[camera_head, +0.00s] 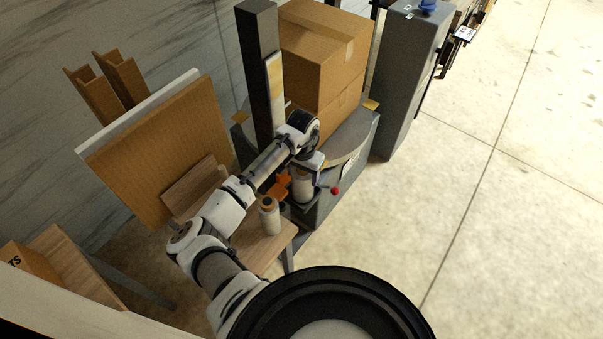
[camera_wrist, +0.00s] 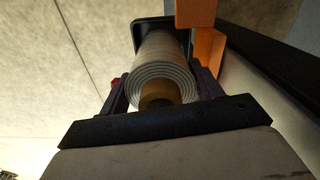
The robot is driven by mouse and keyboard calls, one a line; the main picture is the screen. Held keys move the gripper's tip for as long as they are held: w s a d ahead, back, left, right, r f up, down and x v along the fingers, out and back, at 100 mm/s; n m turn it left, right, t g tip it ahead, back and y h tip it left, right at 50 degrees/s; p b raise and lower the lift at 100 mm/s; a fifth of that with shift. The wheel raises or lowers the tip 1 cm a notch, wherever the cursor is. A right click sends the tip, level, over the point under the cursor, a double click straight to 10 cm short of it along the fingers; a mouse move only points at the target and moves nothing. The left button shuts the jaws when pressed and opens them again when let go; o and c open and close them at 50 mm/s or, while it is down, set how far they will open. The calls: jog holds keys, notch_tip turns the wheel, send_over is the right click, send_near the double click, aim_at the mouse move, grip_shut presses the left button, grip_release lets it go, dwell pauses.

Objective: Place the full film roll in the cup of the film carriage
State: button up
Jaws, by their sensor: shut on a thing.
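A pale film roll with a brown core (camera_wrist: 160,55) is between the two fingers of my gripper (camera_wrist: 160,88) in the wrist view. The gripper is shut on it. In the head view the held roll (camera_head: 302,188) hangs upright below my gripper (camera_head: 303,170), beside the mast of the wrapping machine. The film carriage shows orange parts (camera_head: 281,186), and the orange also shows in the wrist view (camera_wrist: 208,52). A dark flat part, seemingly the carriage's cup (camera_wrist: 142,28), lies just beyond the roll's far end. Whether the roll touches it I cannot tell.
A second roll (camera_head: 269,218) stands upright on the small wooden table (camera_head: 260,247). A dark mast (camera_head: 260,70) and stacked cartons (camera_head: 325,55) stand behind my arm. A red knob (camera_head: 335,191) sticks out to the right of the roll. Open floor lies right.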

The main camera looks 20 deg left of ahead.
jog(key=shift+a+f+p, duration=0.15)
jog(key=shift+f+p, duration=0.15)
jog(key=shift+f, duration=0.4)
jog(key=shift+f, duration=0.2)
jog(key=o, duration=0.9)
jog(key=shift+r, duration=0.1)
notch_tip(320, 180, up, 12)
jog(key=b, duration=0.2)
jog(key=shift+r+b, duration=0.1)
jog(key=shift+b, duration=0.25)
